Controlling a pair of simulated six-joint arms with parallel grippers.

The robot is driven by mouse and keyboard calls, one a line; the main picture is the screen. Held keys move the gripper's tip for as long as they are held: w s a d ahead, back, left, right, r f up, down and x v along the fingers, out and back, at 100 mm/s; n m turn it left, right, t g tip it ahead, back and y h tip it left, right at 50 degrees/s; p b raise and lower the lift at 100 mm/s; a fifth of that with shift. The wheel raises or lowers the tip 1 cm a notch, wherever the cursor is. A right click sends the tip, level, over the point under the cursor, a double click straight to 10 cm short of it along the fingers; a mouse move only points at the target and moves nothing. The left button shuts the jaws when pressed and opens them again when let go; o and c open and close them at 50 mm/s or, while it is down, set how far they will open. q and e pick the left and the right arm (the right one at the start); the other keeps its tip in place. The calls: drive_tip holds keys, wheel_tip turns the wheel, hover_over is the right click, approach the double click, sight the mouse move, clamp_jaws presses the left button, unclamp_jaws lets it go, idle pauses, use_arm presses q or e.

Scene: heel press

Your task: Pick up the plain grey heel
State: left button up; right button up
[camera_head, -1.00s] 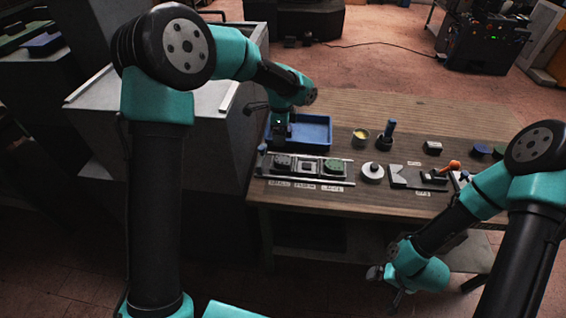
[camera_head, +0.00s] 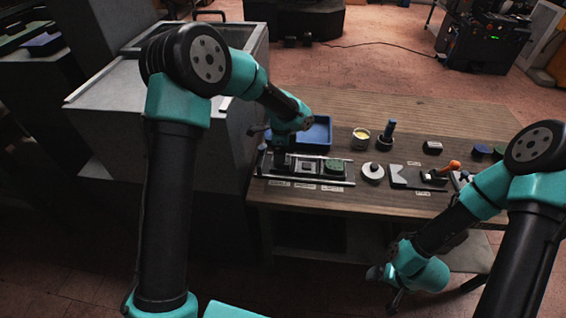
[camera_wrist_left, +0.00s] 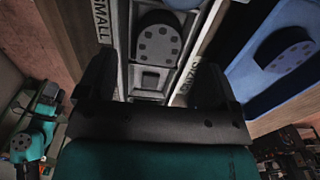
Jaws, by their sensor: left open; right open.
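In the left wrist view a grey heel-shaped block (camera_wrist_left: 158,42) with several dark dots lies on a rail fixture beside the "SMALL" label. My left gripper (camera_wrist_left: 155,82) is open, with its fingers apart near the block's two sides; nothing is gripped. In the head view this gripper (camera_head: 280,159) is low over the left end of the fixture (camera_head: 345,183) and hides most of that spot. A green block (camera_head: 334,165) sits at the fixture's right end. My right gripper (camera_head: 386,284) is open and empty, off the table's front edge.
A blue tray (camera_head: 323,119) stands behind the fixture; a dark block (camera_wrist_left: 287,50) lies in it in the wrist view. A yellow-filled cup (camera_head: 361,136), a blue-handled tool (camera_head: 388,132), a white round part (camera_head: 372,173) and an orange-handled clamp (camera_head: 452,167) stand to the right.

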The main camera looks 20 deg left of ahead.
use_arm(q)
drive_tip(key=f, duration=0.4)
drive_tip(key=shift+d+f, duration=0.15)
drive_tip(key=shift+d, duration=0.05)
drive_tip(key=c, duration=1)
